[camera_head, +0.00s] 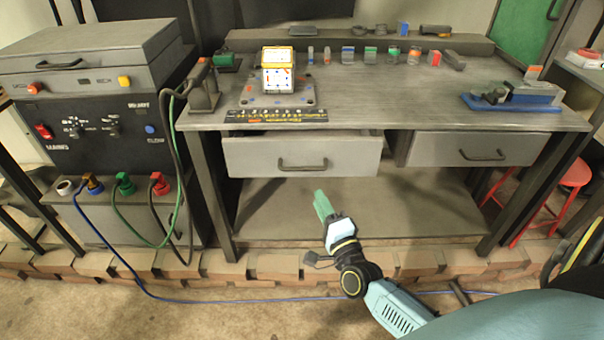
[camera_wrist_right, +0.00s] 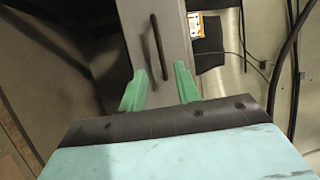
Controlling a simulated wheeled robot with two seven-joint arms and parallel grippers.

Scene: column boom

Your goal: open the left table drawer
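The left table drawer (camera_head: 252,157) has a grey front with a dark bar handle (camera_head: 303,168). It stands partly out from under the tabletop, with a dark gap above and behind its front. My right gripper (camera_head: 321,202) is below and in front of this drawer, apart from the handle in the head view. In the right wrist view the right gripper (camera_wrist_right: 158,82) has its two green fingers spread and nothing held between them. The drawer handle (camera_wrist_right: 157,45) shows just beyond the fingertips, roughly in line with the gap. My left gripper is not in view.
The right drawer (camera_head: 430,150) is shut. The tabletop (camera_head: 400,95) carries a lit cube, several small blocks and a blue vise (camera_head: 515,97). A control cabinet (camera_head: 95,130) with cables stands at left, a red stool (camera_head: 570,175) at right. The lower shelf (camera_head: 400,205) is bare.

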